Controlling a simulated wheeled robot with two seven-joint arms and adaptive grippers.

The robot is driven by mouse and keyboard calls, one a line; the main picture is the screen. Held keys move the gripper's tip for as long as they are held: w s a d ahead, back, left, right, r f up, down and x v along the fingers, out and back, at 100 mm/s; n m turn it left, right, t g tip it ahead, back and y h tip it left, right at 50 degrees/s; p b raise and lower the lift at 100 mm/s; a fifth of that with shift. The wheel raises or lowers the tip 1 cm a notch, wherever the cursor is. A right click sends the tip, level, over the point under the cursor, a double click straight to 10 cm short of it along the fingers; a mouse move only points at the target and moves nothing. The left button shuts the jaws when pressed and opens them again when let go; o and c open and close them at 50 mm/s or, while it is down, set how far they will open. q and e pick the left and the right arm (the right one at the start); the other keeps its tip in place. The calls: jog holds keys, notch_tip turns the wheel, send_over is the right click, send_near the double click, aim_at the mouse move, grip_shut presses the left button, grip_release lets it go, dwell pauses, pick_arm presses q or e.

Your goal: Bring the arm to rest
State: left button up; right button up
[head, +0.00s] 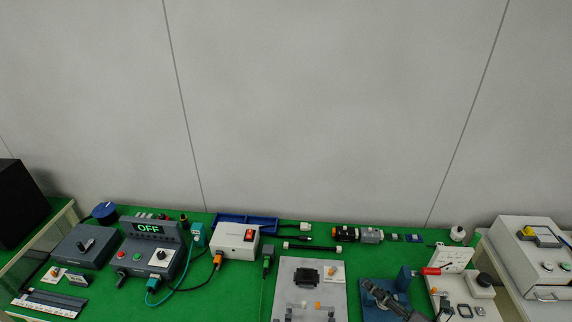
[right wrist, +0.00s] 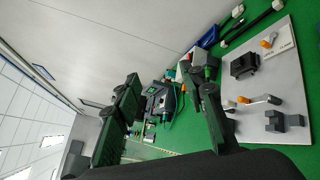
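My right gripper (right wrist: 168,92) shows in the right wrist view, with its two dark fingers spread well apart. No object sits between the fingertips. The green bench and the control box (right wrist: 164,100) show in the gap, farther off. I cannot make out the right gripper clearly in the head view. My left gripper is in neither view.
On the green bench are the control box reading OFF (head: 150,250), a white box with a red switch (head: 236,243), a blue tray (head: 246,222), a grey plate (head: 300,270) and a blue fixture (head: 376,292). A white box (head: 530,250) stands right. Above is clear.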

jog(key=w+d+r+m+t+h, duration=0.1)
jog(key=d+r+m+t+h, duration=0.15)
jog(key=d+m+h, duration=0.45)
jog(key=d+r+m+t+h, duration=0.1)
jog(key=d+m+t+h, duration=0.2)
jog(key=d+m, duration=0.45)
jog(key=s+d+f+m+g+h, duration=0.3)
jog(key=f+m, duration=0.3)
jog(key=f, duration=0.1)
jog(key=s+d+f+m+g+h, duration=0.2)
jog(key=s+d+f+m+g, duration=0.15)
jog(key=f+m, duration=0.35)
jog(key=s+a+f+m+g+y, duration=0.2)
jog(key=s+a+f+g, duration=0.3)
jog(key=s+f, duration=0.4)
jog(key=s+a+f+m+g+y, duration=0.2)
jog(key=s+a+f+m+g, duration=0.15)
jog(key=s+a+f, duration=0.35)
notch_tip(320, 180, down, 31)
jog(key=s+n+g, duration=0.1)
jog(key=s+g, duration=0.1)
jog(key=s, duration=0.1)
jog(key=s+f+g+y+b, duration=0.1)
jog(key=s+f, duration=1.8)
jog(key=shift+s+n, duration=0.35)
jog(key=shift+n, duration=0.05)
